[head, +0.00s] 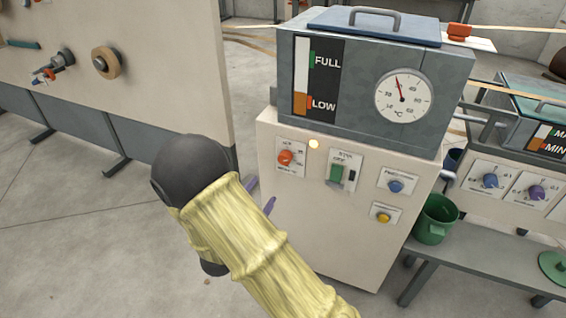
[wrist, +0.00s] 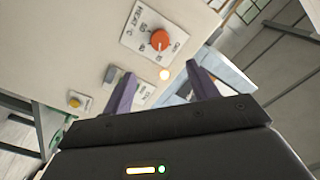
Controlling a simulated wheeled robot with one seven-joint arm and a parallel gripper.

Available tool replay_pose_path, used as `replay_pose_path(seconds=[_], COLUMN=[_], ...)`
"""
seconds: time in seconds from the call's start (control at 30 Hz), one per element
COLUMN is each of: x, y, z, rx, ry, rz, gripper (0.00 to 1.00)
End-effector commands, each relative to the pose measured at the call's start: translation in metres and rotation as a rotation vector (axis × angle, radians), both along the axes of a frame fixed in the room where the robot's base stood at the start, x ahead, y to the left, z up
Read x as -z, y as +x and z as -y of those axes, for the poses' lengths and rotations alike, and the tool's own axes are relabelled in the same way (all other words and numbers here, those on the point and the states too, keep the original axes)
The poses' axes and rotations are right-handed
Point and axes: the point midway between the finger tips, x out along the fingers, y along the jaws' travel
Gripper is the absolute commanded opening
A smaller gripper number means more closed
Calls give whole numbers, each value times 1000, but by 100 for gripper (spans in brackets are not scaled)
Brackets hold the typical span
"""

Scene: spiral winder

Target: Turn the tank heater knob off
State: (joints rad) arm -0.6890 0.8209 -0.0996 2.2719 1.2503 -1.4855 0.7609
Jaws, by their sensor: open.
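The heater knob is an orange-red dial (head: 285,157) on a white labelled plate at the upper left of the tank cabinet's front (head: 330,240). In the wrist view the knob (wrist: 160,39) sits at top centre, beyond my fingertips. A pale mark shows on it, but I cannot read its setting surely. My gripper (head: 260,194) has purple fingers, open and empty, left of the cabinet and below the knob. The wrist view shows the fingers (wrist: 162,70) spread apart, not touching the knob.
A green switch (head: 337,173), a blue knob (head: 396,185) and a yellow button (head: 383,217) share the panel. The grey tank (head: 360,85) with a temperature dial (head: 402,97) stands above. A green bucket (head: 434,220) sits right. Open floor lies left.

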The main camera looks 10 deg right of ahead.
Motion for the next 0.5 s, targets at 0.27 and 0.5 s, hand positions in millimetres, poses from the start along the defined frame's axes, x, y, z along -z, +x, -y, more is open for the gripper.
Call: replay_pose_path(seconds=[0.27,0.5], x=[1,1], y=[40,75], z=[31,56], rx=[6,5], ry=[0,0], rz=[3,2], gripper=[59,59])
